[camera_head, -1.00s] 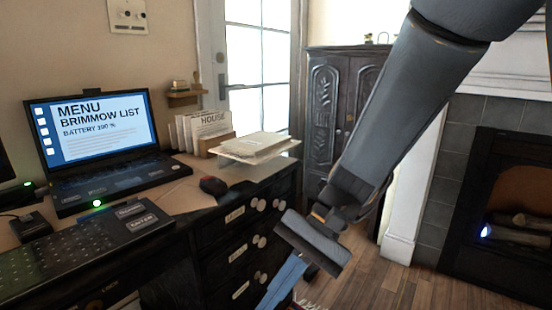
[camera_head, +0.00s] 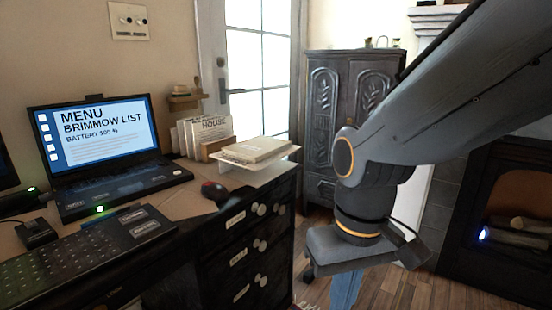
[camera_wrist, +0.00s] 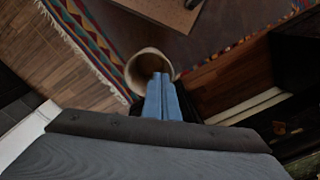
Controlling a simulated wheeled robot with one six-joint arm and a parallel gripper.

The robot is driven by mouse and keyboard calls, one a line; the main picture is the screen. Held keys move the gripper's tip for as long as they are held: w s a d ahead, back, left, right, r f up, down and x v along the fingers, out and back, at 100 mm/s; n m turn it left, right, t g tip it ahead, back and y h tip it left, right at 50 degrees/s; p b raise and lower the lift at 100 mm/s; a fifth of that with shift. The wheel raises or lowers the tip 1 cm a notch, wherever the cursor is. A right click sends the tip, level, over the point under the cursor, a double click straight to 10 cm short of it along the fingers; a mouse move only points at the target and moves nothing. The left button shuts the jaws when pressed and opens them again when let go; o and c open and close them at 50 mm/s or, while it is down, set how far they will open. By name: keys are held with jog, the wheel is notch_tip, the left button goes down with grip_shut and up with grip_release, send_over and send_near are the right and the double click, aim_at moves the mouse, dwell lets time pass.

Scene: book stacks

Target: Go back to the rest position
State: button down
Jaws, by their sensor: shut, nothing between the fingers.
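My gripper (camera_head: 345,291) hangs down at the lower middle of the head view, right of the desk's drawers and in front of the dark carved cabinet. Its blue fingers run off the lower edge there. In the wrist view, the gripper (camera_wrist: 161,76) has its two blue fingers side by side, with nothing held between them. Beyond the fingertips is a round, pale, open-topped bin (camera_wrist: 137,71) on the floor; I cannot tell how far below it is. My arm comes in from the upper right of the head view.
The desk (camera_head: 185,201) carries a laptop (camera_head: 105,135), a mouse (camera_head: 215,192), a keypad (camera_head: 80,255) and a raised stand with books (camera_head: 255,150). The cabinet (camera_head: 335,125) and a fireplace (camera_head: 510,220) stand behind. A patterned rug (camera_wrist: 85,35) lies on the wooden floor.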

jog(key=d+r+m+p, duration=0.3)
jog(key=d+r+p, duration=0.6)
jog(key=p, duration=0.8)
jog(key=shift+s+r+h+p, duration=0.15)
jog(key=shift+r+h+p, duration=0.2)
jog(key=shift+r, duration=0.4)
